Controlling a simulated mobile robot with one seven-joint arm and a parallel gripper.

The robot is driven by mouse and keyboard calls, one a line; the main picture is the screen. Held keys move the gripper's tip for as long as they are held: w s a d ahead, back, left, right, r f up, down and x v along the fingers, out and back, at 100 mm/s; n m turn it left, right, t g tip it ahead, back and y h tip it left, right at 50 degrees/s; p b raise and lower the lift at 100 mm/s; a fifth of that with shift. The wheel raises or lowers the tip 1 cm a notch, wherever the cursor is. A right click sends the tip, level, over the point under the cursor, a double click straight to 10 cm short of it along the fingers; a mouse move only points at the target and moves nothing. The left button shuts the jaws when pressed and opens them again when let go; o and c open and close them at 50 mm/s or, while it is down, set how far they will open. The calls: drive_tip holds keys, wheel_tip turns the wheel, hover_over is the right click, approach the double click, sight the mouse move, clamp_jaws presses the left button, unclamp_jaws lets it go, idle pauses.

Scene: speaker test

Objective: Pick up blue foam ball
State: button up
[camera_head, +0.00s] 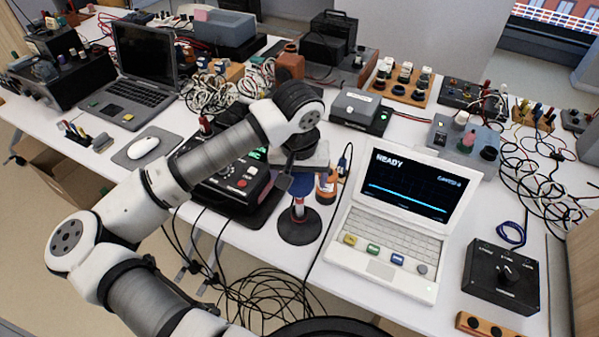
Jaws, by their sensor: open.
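A blue rounded thing, which looks like the blue foam ball (302,187), sits at the top of a small upright stand with a pale and red stem and a round black base (299,226). My gripper (302,179) is right above it, pointing down, with its jaws open. The gripper body hides the top of the ball. One dark finger shows at the ball's left side; I cannot tell whether it touches the ball.
An orange-brown bottle (327,188) stands close to the right of the ball. A white laptop reading READY (398,215) is further right. A black instrument (222,178) is close on the left. Loose black cables (262,300) hang in front of the table edge.

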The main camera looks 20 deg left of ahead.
drive_tip(key=c, duration=1)
drive_tip(key=shift+c, duration=0.2)
drive_tip(key=shift+r, duration=0.1)
wheel_tip(320, 180, up, 20)
drive_tip(key=b, duration=0.3)
drive_tip(key=shift+b, duration=0.4)
